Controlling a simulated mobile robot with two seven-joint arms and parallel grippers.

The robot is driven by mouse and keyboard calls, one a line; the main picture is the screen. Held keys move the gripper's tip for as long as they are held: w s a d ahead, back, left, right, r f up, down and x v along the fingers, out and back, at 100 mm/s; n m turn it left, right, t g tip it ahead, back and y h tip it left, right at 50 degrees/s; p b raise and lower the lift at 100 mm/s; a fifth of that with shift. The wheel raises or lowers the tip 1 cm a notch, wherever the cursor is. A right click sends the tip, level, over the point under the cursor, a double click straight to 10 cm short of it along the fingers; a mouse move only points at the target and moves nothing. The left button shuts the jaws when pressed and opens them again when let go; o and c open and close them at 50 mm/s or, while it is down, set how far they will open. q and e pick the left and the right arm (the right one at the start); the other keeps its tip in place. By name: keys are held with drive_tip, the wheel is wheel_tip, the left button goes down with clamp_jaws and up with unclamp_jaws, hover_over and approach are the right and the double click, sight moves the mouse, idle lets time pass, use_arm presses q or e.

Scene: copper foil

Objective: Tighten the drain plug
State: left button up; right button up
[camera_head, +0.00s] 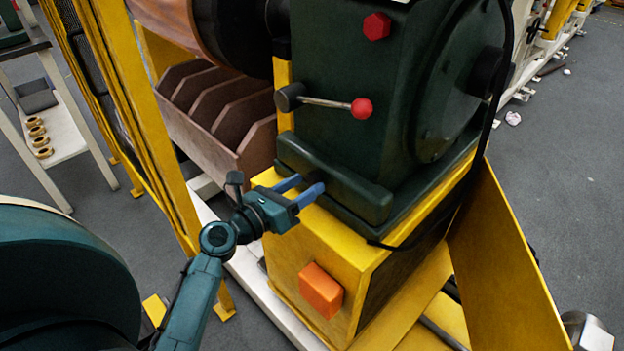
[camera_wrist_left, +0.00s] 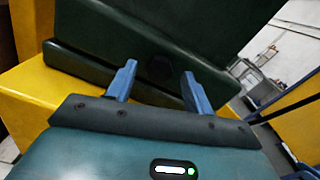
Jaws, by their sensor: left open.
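A small dark plug (camera_wrist_left: 160,68), which I take to be the drain plug, sits low on the dark green gearbox (camera_head: 335,130). It shows in the left wrist view between my fingertips, set in the green base block. In the head view I cannot make it out clearly. My left gripper (camera_head: 311,184) is open, its two blue fingers pointing at the lower green block just above the yellow pedestal. The fingers lie on either side of the plug in the wrist view; I cannot tell whether they touch it. My right gripper is in neither view.
A lever with a red knob (camera_head: 361,108) and a red hex plug (camera_head: 376,26) are higher on the gearbox. An orange box (camera_head: 320,290) is on the yellow pedestal (camera_head: 290,255). Brown bins (camera_head: 205,150) and a yellow frame (camera_head: 150,130) stand left. A black cable runs down the right side.

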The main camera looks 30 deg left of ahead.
sight(311, 181)
use_arm(q)
drive_tip(key=shift+x, duration=1.55)
drive_tip(key=c, duration=1)
